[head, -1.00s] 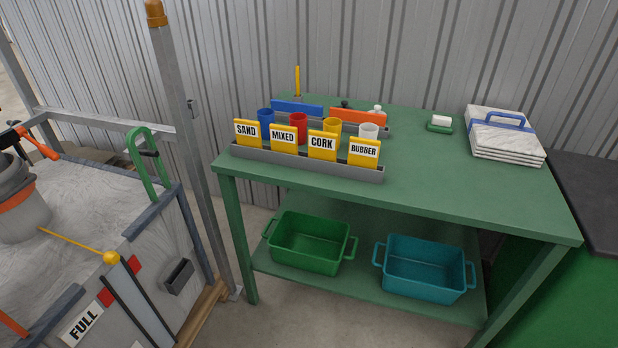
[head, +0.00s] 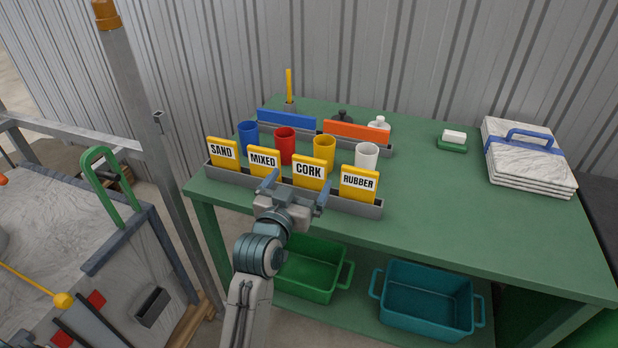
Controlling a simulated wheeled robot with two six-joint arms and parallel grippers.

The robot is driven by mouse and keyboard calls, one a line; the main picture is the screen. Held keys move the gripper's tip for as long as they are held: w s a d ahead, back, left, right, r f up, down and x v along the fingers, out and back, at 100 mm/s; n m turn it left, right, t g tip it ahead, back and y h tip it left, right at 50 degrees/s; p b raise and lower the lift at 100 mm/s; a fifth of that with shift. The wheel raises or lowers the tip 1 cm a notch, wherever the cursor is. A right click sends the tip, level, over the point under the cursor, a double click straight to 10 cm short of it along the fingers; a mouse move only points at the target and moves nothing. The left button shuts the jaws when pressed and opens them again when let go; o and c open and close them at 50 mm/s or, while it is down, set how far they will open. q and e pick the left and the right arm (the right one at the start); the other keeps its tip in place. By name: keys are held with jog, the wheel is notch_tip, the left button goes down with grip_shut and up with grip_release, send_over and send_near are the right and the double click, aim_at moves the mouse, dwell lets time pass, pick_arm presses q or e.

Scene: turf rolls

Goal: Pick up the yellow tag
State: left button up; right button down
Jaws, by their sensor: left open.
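Several yellow tags stand upright in a row in a grey tray (head: 235,178) at the table's front left edge. They read SAND (head: 223,153), MIXED (head: 264,162), CORK (head: 309,173) and RUBBER (head: 359,184). My left gripper (head: 296,188) is open and empty in front of the row. Its fingers point toward the tags, one near the lower MIXED tag and the other near the lower right of the CORK tag. I cannot tell whether it touches either. It hides part of the tray front. My right gripper is not in view.
Blue (head: 248,134), red (head: 285,146), yellow (head: 324,152) and white (head: 366,157) cups stand behind the tags. A second tray holds blue and orange blocks. Green (head: 310,270) and teal (head: 427,298) bins sit below. The table's middle right is clear.

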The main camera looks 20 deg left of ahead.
aim_at(308, 170)
pick_arm(q)
jog(key=shift+w, duration=0.75)
jog(key=shift+w+f, duration=0.2)
jog(key=shift+w, duration=0.4)
jog(key=shift+w+d+f+p, duration=0.1)
jog(key=shift+w+f+p, duration=0.1)
jog(key=shift+w, duration=0.55)
jog(key=shift+w+a+f+p, duration=0.1)
jog(key=shift+w+p, duration=0.1)
jog(key=shift+w, duration=0.6)
jog(key=shift+w+d+f+p, duration=0.1)
jog(key=shift+w+f+p, duration=0.1)
jog(key=shift+w, duration=0.55)
jog(key=shift+r, duration=0.1)
jog(key=c, duration=1)
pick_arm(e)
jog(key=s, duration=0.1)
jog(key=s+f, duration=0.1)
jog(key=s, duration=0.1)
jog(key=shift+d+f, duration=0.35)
